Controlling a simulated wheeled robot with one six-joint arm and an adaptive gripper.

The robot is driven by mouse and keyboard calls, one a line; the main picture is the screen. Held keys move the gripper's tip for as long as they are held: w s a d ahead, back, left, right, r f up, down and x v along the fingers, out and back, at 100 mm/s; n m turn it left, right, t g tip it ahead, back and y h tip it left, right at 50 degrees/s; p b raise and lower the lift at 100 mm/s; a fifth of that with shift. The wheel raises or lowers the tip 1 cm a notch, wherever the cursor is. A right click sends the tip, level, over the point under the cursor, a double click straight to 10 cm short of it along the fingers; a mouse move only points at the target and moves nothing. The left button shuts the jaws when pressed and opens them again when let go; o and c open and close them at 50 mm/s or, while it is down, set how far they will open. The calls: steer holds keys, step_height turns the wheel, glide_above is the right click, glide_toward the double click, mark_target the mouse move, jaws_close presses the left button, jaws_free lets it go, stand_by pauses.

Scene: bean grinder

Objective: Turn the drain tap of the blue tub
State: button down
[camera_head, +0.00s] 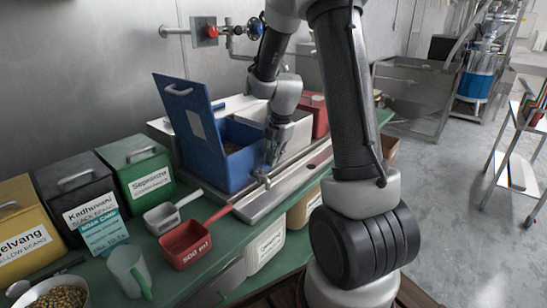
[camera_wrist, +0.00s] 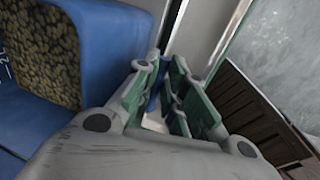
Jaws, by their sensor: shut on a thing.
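The blue tub (camera_head: 213,168) stands on the bench with its blue lid (camera_head: 183,108) raised, and some dark contents show inside. In the wrist view the tub (camera_wrist: 100,45) fills the left side, with speckled beans in it. A small metal drain tap (camera_head: 264,180) sits low at the tub's front right. My gripper (camera_head: 270,163) points down at the tap beside the tub wall. In the wrist view its green-padded fingers (camera_wrist: 163,85) are close around a small pale part, seemingly the tap, which they mostly hide.
A metal tray (camera_head: 262,205) runs under the tub's front. A red scoop (camera_head: 186,243) and a grey scoop (camera_head: 165,217) lie to the left. Green (camera_head: 140,170) and black (camera_head: 88,200) bins stand further left. A white tub (camera_head: 293,135) is close on the right.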

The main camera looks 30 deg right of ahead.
steer(key=c, duration=1.5)
jaws_free()
steer(key=r, duration=0.4)
steer(key=s+r, duration=0.1)
steer(key=r, duration=0.3)
steer(key=s+r, duration=0.1)
steer(key=r, duration=0.3)
steer(key=shift+s+d, duration=0.1)
steer(key=shift+d, duration=0.3)
steer(key=shift+f, duration=0.1)
